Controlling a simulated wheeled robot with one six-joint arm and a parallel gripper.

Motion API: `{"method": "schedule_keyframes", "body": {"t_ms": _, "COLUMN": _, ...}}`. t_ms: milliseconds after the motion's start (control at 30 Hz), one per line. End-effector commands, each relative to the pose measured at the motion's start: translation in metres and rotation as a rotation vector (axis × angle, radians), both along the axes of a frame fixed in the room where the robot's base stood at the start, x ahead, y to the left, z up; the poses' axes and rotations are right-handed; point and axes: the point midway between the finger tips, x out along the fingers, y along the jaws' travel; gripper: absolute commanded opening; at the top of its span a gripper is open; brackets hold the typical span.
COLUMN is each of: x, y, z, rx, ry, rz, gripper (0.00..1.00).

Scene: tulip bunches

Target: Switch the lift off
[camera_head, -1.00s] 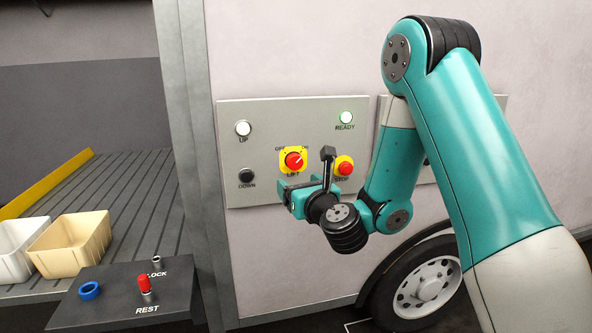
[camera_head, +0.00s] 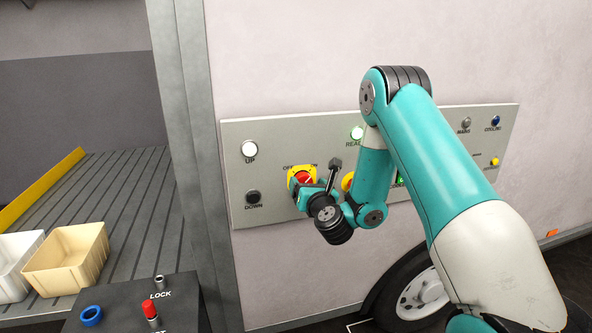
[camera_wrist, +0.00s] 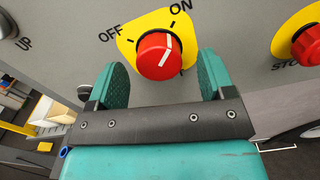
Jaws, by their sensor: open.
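The lift switch is a red rotary knob (camera_wrist: 159,56) on a yellow plate (camera_wrist: 186,22), between OFF and ON labels in the wrist view. Its white mark points up toward ON. In the head view the red knob (camera_head: 304,177) is partly covered by my gripper (camera_head: 308,190). My gripper (camera_wrist: 162,80) is open, with one teal finger on each side of the knob's lower part. A gap shows on both sides, and the fingers do not appear to press on it. How deep the fingers reach around it is unclear.
Beside the knob are the UP button (camera_head: 249,148), the DOWN button (camera_head: 253,197) and a red stop button (camera_wrist: 309,45) on yellow, all on the grey panel (camera_head: 290,134). A black box (camera_head: 120,297) with LOCK and REST controls stands at lower left, near cream bins (camera_head: 68,262).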

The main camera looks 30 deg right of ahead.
Motion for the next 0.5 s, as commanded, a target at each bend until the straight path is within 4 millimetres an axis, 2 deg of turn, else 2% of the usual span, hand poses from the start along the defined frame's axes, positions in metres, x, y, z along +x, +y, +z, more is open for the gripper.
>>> {"method": "schedule_keyframes", "body": {"t_ms": 167, "x": 0.0051, "y": -0.0059, "z": 0.0009, "rx": 0.000, "ry": 0.002, "rz": -0.003, "gripper": 0.76}}
{"method": "schedule_keyframes", "body": {"t_ms": 467, "x": 0.0067, "y": -0.0049, "z": -0.0010, "rx": 0.000, "ry": 0.001, "rz": 0.000, "gripper": 0.76}}
{"method": "schedule_keyframes", "body": {"t_ms": 500, "x": 0.0067, "y": -0.0049, "z": -0.0010, "rx": 0.000, "ry": 0.001, "rz": 0.000, "gripper": 0.71}}
